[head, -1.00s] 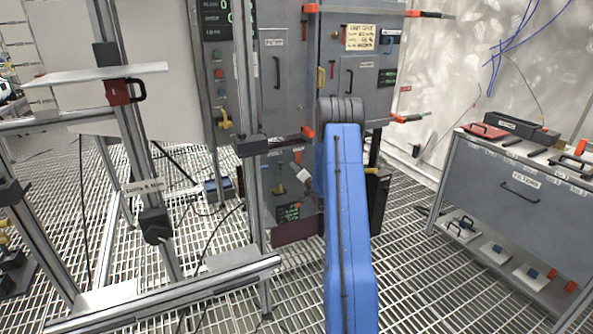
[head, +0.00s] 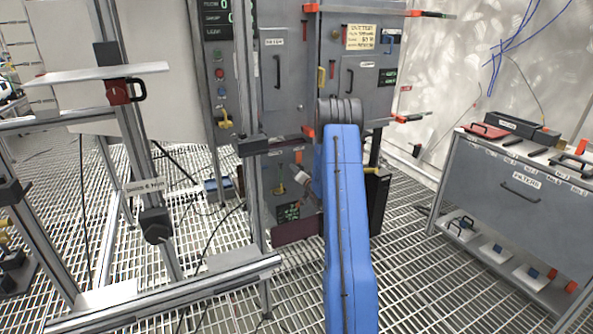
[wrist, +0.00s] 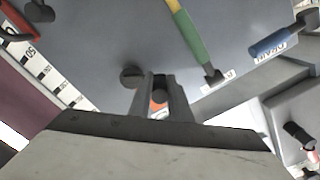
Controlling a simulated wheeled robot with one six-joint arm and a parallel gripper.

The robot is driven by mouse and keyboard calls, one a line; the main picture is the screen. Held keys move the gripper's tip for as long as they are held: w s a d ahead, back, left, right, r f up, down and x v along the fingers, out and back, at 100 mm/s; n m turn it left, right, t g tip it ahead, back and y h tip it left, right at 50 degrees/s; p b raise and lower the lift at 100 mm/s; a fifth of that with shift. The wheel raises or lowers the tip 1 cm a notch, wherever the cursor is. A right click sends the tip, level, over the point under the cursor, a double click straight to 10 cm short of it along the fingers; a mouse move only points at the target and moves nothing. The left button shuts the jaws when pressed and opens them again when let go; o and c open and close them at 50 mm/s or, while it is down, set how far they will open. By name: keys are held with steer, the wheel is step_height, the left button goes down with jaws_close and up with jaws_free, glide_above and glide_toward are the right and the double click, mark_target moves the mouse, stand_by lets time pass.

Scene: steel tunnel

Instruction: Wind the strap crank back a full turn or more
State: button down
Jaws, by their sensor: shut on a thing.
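My gripper (wrist: 160,90) is in the lower middle of the wrist view, its fingers closed around a small dark round knob (wrist: 160,97) with an orange patch below it. The knob appears to be the strap crank's grip; the rest of the crank is hidden behind the fingers. A dark round disc (wrist: 131,76) sits on the grey panel just left of the fingers. In the head view my blue arm hides most of the gripper and the crank, low in front of the cabinet.
A yellow-and-green lever (wrist: 191,38) and a blue handle (wrist: 283,39) stand near the gripper. A numbered scale (wrist: 45,72) runs at left. A metal frame (head: 190,290) stands left of my arm, a grey drawer bench (head: 500,185) right. Grating floor between is clear.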

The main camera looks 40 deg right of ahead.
step_height(320, 180, down, 7)
steer(key=d+n, duration=0.1)
steer(key=n, duration=1.5)
steer(key=shift+s+r, duration=0.15)
steer(key=shift+r, duration=0.05)
steer(key=c, duration=1.9)
jaws_free()
steer(key=v, duration=1.7)
steer(key=shift+s+a, duration=0.1)
steer(key=shift+s, duration=0.1)
